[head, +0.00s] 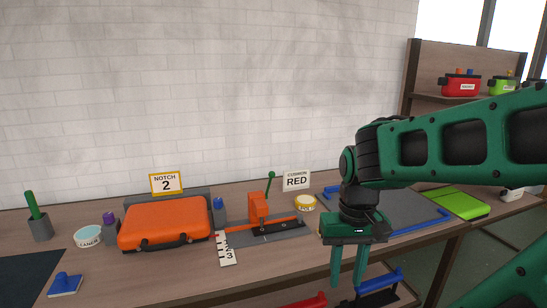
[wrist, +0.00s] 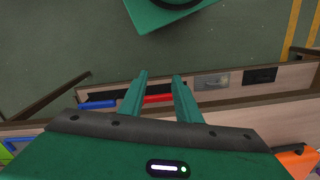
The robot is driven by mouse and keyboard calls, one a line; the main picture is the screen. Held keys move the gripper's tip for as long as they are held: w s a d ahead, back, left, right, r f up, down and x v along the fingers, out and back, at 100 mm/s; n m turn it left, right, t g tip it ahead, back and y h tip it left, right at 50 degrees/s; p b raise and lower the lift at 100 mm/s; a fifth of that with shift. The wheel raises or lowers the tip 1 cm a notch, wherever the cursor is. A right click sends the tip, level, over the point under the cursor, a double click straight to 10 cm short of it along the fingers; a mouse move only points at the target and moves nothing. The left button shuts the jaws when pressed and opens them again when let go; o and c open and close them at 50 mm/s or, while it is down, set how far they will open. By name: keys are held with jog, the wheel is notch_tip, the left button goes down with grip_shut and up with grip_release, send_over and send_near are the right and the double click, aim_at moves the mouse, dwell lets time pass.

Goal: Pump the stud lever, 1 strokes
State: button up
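An orange press-like device (head: 258,208) stands on a dark base on the workbench, near the middle. A thin green lever with a round knob (head: 270,178) rises from it, tilted slightly to the right; I take this as the stud lever. My gripper (head: 347,275) hangs pointing down at the bench's front edge, to the right of the device and nearer to me, apart from the lever. Its two green fingers are spread with nothing between them, as the wrist view (wrist: 160,85) also shows. The lever cannot be made out in the wrist view.
A closed orange case (head: 165,223) lies left of the device. Signs read "NOTCH 2" (head: 166,183) and "CUSHION RED" (head: 296,181). Red and blue items sit below the bench edge.

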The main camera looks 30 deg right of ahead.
notch_tip(320, 180, up, 2)
jog(key=w+d, duration=0.1)
jog(key=w, duration=0.1)
jog(key=n+t+h, duration=0.2)
jog(key=n+t, duration=0.1)
jog(key=t, duration=0.3)
send_near(272, 172)
jog(key=f, duration=0.1)
jog(key=x, duration=0.7)
jog(key=shift+w+f, duration=0.3)
jog(key=shift+w+d+f, duration=0.1)
jog(key=shift+w+f, duration=0.05)
jog(key=shift+c, duration=0.9)
jog(key=c, duration=0.5)
